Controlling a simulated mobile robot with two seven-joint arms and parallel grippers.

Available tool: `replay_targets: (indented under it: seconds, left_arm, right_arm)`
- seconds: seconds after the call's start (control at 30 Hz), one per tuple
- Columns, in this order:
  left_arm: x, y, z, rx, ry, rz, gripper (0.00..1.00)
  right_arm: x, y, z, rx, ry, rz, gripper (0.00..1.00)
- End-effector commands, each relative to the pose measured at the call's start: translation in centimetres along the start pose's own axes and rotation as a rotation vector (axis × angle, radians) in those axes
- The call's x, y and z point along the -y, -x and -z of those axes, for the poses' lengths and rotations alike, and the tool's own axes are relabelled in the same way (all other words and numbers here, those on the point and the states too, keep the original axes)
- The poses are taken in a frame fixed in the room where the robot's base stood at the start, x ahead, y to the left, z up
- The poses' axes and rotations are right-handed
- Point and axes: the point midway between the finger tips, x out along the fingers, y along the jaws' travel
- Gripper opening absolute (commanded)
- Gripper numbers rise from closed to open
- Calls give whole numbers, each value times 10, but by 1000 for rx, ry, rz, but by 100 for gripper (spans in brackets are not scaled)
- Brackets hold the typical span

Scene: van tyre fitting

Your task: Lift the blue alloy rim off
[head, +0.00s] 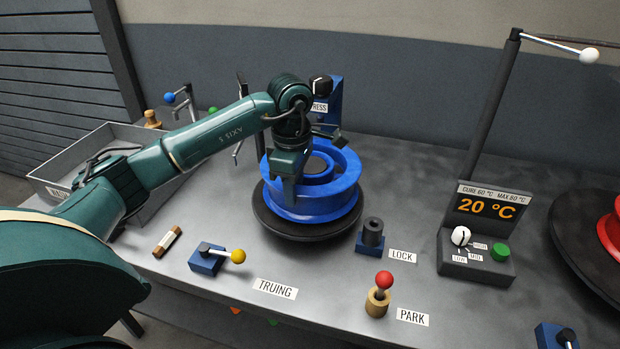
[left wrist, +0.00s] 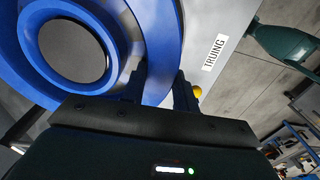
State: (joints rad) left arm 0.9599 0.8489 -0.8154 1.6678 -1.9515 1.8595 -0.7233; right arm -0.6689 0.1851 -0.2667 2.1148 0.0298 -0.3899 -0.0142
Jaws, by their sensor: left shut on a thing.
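The blue alloy rim (head: 338,190) is over a round black disc (head: 290,228) in the middle of the bench in the head view. I cannot tell whether there is a gap between rim and disc. My left gripper (head: 287,200) reaches down from above and is shut on the near left side of the rim wall. In the left wrist view the blue rim (left wrist: 150,30) fills the upper left, with its edge between my left fingers (left wrist: 160,88). The gripper hides part of the rim in the head view. My right gripper is not in view.
A TRUING lever with a yellow knob (head: 237,257), a black LOCK post (head: 372,235) and a red-knobbed PARK lever (head: 383,282) stand near the disc. A grey tray (head: 60,172) lies left. A 20 °C heater box (head: 487,215) and a red rim (head: 609,230) are right.

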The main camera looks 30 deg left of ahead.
Motion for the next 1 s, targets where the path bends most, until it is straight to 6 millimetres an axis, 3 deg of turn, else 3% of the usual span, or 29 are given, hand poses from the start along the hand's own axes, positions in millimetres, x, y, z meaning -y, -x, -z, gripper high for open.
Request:
replay_targets:
  seconds: [1.0]
  left_arm:
    - [-2,16,0,0,1,-15,0]
  right_arm:
    - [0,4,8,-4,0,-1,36]
